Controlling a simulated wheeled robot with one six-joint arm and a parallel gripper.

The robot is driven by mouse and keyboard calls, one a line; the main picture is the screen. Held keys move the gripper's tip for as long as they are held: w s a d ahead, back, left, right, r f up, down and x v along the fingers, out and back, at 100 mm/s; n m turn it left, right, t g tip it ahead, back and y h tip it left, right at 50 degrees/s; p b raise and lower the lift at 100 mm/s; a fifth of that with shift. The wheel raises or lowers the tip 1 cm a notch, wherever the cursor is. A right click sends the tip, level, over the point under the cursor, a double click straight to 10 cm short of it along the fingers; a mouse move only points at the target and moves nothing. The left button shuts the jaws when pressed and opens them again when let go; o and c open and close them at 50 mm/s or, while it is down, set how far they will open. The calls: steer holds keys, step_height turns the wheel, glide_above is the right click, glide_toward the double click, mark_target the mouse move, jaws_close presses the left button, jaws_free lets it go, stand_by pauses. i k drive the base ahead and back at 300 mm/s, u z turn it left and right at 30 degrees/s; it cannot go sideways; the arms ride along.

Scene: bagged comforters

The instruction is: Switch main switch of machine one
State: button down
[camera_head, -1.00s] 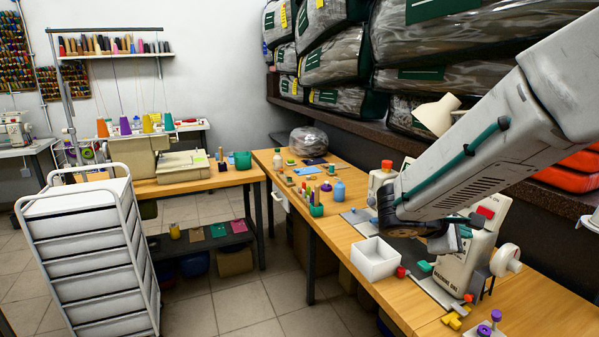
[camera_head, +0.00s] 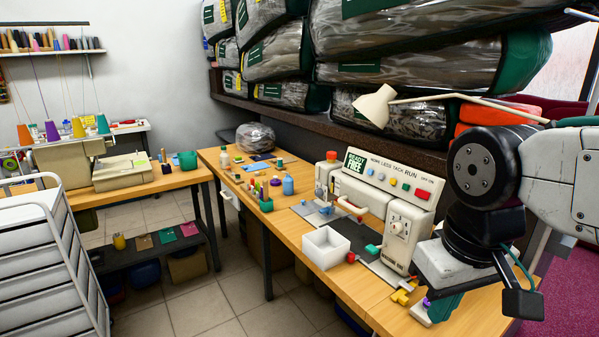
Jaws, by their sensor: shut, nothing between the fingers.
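Machine one, a cream sewing machine (camera_head: 400,232), stands on the wooden bench at the middle right. Its top panel (camera_head: 392,178) carries a row of coloured buttons, a green "READY FREE" sign and lettering ending in "OFF ON". A red switch (camera_head: 423,194) sits at the panel's right end, below that lettering; its position is too small to tell. My gripper (camera_head: 440,309) is shut and empty, pointing down at the lower right, in front of the machine's right end and apart from the panel.
A white open box (camera_head: 325,247) stands on the bench left of the machine. Yellow pieces (camera_head: 402,295) lie near my gripper. A lamp (camera_head: 376,106) reaches over behind the panel. Bagged comforters (camera_head: 410,60) fill the shelf behind. A white drawer trolley (camera_head: 45,270) stands at left; floor between is clear.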

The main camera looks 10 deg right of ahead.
mark_target(425, 195)
steer(key=u, duration=1.5)
steer(key=i, duration=1.9)
steer(key=z, duration=3.8)
steer(key=i, duration=0.5)
steer(key=z, duration=0.05)
